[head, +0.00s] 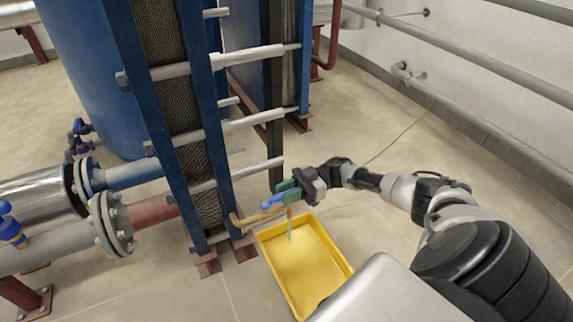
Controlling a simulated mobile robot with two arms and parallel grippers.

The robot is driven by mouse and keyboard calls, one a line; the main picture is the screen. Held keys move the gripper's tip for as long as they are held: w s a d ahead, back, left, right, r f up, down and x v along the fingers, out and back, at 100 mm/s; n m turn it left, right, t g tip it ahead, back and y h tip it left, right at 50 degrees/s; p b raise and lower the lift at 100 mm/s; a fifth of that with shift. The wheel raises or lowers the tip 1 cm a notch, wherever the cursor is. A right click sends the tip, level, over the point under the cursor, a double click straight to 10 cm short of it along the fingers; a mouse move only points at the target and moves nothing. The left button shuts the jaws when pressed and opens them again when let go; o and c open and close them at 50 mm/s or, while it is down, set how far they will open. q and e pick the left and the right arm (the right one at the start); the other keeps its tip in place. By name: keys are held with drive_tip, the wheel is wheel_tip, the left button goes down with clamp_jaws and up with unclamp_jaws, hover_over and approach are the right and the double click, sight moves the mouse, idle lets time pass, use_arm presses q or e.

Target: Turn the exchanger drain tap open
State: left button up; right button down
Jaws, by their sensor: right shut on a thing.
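The exchanger drain tap has a blue lever (268,204) and a brass-coloured pipe (244,220) that comes out low on the plate exchanger (222,128). My right gripper (284,194), with green fingers, reaches in from the right and is shut on the blue lever, hiding part of it and of the tap body. A thin pale streak, looking like water, runs down from the tap's outlet (289,212) into the yellow tray (337,256). My left gripper is out of view.
The exchanger's steel feet (208,262) stand left of the tray. Flanged pipes (112,222) run in from the left. Grey wall pipes (470,62) run along the right, and a thin yellow line crosses the floor. Bare floor (345,130) lies behind my right arm.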

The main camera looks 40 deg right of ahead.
drive_tip(key=c, duration=1)
unclamp_jaws()
drive_tip(key=shift+d, duration=0.3)
drive_tip(key=shift+v, duration=5.1)
